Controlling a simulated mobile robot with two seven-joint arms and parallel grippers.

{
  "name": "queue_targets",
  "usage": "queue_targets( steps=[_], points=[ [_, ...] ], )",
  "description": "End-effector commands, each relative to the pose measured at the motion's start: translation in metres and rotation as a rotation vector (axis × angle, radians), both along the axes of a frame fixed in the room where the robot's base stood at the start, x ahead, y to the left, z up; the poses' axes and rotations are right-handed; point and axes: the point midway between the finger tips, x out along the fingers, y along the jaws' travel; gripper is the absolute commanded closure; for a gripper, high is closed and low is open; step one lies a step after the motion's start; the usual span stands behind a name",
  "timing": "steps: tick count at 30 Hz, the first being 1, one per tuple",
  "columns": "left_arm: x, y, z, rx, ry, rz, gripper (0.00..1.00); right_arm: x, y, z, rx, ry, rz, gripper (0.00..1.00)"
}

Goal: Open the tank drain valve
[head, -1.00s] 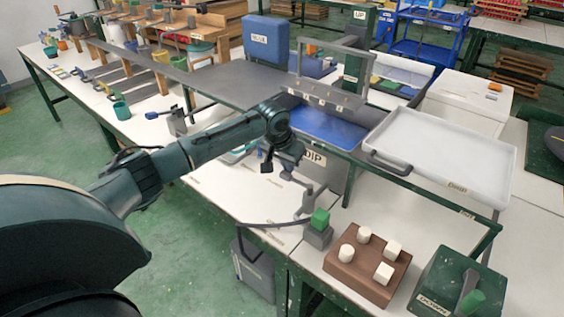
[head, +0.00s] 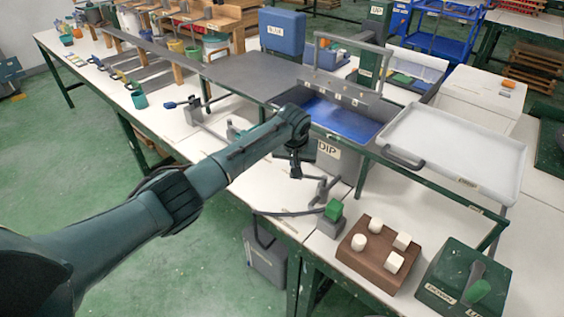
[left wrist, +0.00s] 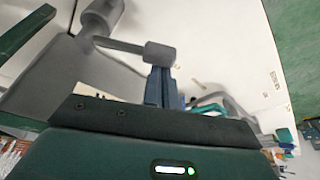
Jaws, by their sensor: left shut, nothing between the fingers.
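The tank (head: 322,146), labelled DIP, holds blue liquid (head: 338,112). A grey valve-like fitting with a lever (head: 321,188) stands low at its front. My left gripper (head: 295,173) points down beside this fitting, just left of it. In the left wrist view, a grey bar with a thick cylindrical end (left wrist: 158,55) lies right at the tips of my left gripper (left wrist: 164,88). The fingers are shut with nothing between them; I cannot tell whether they touch the bar. My right gripper is not in view.
A green-topped grey block (head: 333,211), a brown block with white pegs (head: 378,262) and a green lever box (head: 443,288) stand at the front right. A white tray (head: 455,135) lies right of the tank.

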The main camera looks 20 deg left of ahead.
Motion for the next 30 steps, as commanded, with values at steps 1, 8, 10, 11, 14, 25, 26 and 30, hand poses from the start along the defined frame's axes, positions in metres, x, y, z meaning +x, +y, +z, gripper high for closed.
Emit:
queue_targets(
  steps=[1,8,10,11,14,25,26,30],
  points=[
    [0.000,-0.003,0.000,-0.002,0.001,0.002,1.00,0.000,0.000,0.000,0.000,0.001,0.000,0.64],
    [0.001,-0.004,0.000,0.000,0.000,0.004,1.00,-0.002,-0.001,-0.001,-0.001,0.005,0.000,0.64],
    [0.001,-0.004,0.000,0.000,0.000,0.004,1.00,-0.003,-0.001,-0.002,-0.001,0.008,0.000,0.64],
    [0.001,-0.004,0.000,0.000,0.000,0.004,1.00,-0.004,-0.001,-0.002,-0.001,0.010,-0.001,0.64],
    [0.001,-0.003,0.000,0.000,-0.001,0.004,1.00,-0.006,-0.001,-0.004,-0.001,0.014,0.000,0.64],
    [-0.011,-0.006,0.038,-0.003,-0.005,0.001,1.00,-0.006,-0.001,0.000,-0.004,0.017,-0.001,0.64],
    [-0.013,-0.006,0.044,-0.002,-0.005,0.001,1.00,-0.006,-0.002,0.000,-0.004,0.017,-0.001,0.64],
    [-0.024,-0.007,0.075,-0.002,-0.005,0.001,1.00,-0.005,-0.003,-0.002,-0.007,0.020,-0.003,0.64]
  ],
)
